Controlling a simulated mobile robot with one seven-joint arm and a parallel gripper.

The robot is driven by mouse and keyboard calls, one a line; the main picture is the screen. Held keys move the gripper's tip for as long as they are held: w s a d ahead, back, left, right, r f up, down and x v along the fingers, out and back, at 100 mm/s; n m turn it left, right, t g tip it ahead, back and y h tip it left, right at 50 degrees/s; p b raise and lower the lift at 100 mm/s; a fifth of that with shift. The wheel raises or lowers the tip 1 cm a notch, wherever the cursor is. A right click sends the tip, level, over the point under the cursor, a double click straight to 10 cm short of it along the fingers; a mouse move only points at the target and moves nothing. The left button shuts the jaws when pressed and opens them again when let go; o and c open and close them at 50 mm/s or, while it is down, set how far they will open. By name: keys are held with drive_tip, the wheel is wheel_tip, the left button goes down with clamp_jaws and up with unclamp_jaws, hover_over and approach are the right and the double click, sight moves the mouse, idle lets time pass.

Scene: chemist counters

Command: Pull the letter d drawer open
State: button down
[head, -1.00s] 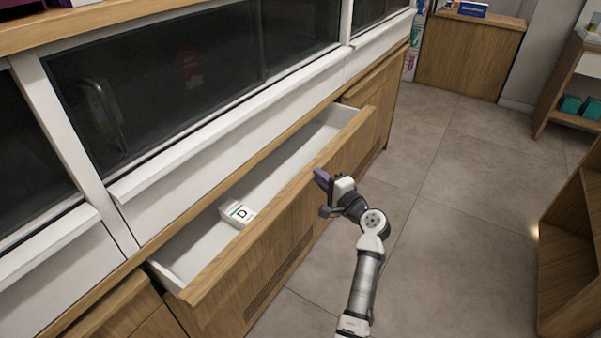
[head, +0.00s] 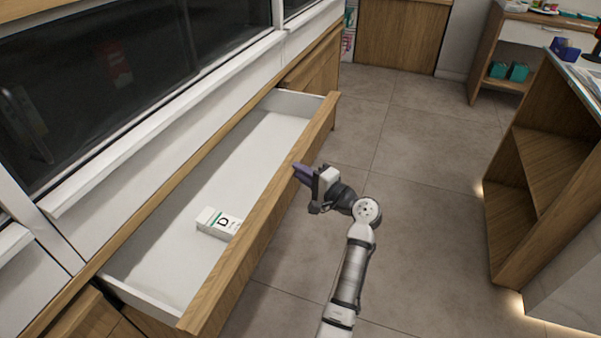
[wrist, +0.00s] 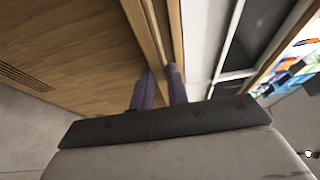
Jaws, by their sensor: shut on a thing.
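The drawer (head: 255,218) stands pulled well out of the wooden counter, its white inside showing. The fingertips are partly hidden by the panel in the head view.
Dark glass cases with white sills (head: 130,140) rise behind the drawer. A wooden shelf unit (head: 550,150) stands at the right. Grey tiled floor (head: 420,220) between is clear. A wooden cabinet (head: 402,35) stands at the back.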

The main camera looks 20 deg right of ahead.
drive_tip(key=c, duration=1.4)
unclamp_jaws()
drive_tip(key=shift+o, duration=0.2)
drive_tip(key=b+v, duration=0.2)
drive_tip(key=v, duration=1.1)
drive_tip(key=shift+s+b, duration=0.35)
drive_tip(key=shift+s, duration=0.05)
drive_tip(key=shift+d, duration=0.15)
